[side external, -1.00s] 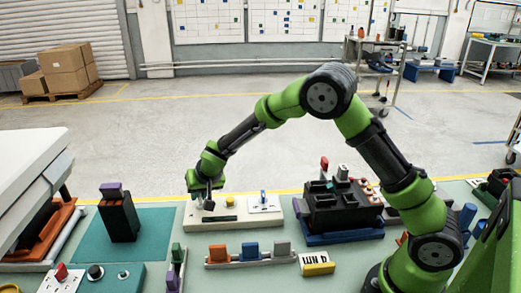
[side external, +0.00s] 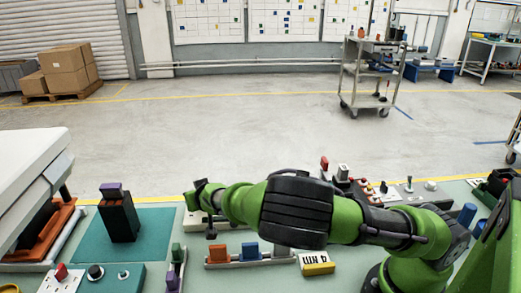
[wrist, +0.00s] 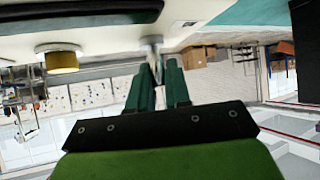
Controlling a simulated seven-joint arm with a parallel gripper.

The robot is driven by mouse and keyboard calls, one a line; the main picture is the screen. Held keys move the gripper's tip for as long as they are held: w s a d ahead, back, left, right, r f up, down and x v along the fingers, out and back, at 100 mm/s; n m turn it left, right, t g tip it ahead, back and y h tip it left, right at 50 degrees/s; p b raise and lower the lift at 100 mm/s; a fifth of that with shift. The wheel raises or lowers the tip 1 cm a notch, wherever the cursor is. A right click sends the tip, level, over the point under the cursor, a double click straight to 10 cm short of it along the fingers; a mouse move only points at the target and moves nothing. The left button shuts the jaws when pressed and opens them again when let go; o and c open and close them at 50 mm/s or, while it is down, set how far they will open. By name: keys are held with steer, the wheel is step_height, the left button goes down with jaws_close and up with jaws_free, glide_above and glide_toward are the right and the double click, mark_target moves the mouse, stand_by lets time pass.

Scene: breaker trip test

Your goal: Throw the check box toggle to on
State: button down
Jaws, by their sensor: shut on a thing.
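The check box (side external: 191,222) is a cream panel on the bench, mostly hidden behind my arm in the side view. In the wrist view its pale face (wrist: 120,30) spans the top, with a dark strip (wrist: 75,12) and a yellow round part on a pale base (wrist: 62,60). My gripper (wrist: 160,70) has its teal fingers close together at the box. They are shut on the toggle (wrist: 151,43), a small grey lever standing from the pale face. The fingers hide part of the lever, and I cannot tell exactly how far it is tilted.
A teal mat (side external: 155,230) with a black block (side external: 119,218) lies left of the box. Orange and blue parts on a rail (side external: 250,262) and a yellow-white block (side external: 317,264) sit in front, close below my arm. Controls stand behind it at right.

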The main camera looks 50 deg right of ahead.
steer(key=shift+w+a, duration=0.1)
steer(key=shift+a, duration=0.1)
stand_by(0.3)
steer(key=c, duration=1.4)
jaws_free()
steer(key=shift+d, duration=0.1)
steer(key=shift+w+d+r+m+g+y, duration=0.1)
steer(key=shift+w+d+m+g+y, duration=0.2)
steer(key=shift+d+g+y, duration=0.35)
steer(key=shift+w+d+f+m+g+y, duration=0.1)
steer(key=shift+w+d+m+g+y, duration=0.05)
steer(key=shift+g+y, duration=0.4)
steer(key=shift+w+d+f+m+g+y, duration=0.1)
steer(key=shift+w+d+f+g+y, duration=0.1)
steer(key=shift+g+y, duration=0.4)
steer(key=shift+w+d+f+m+g+y, duration=0.15)
steer(key=shift+g+y, duration=0.25)
steer(key=shift+g, duration=0.3)
steer(key=v, duration=1.7)
steer(key=shift+s+d+r+n+y, duration=0.2)
steer(key=shift+s+d+r+n, duration=0.25)
steer(key=shift+s, duration=2.8)
steer(key=shift+s+d+r+n+y, duration=0.2)
steer(key=shift+s+r, duration=0.4)
steer(key=shift+s, duration=2.7)
steer(key=shift+s+d+r+n+y, duration=0.3)
steer(key=shift+s+r, duration=0.2)
steer(key=shift+s, duration=2.75)
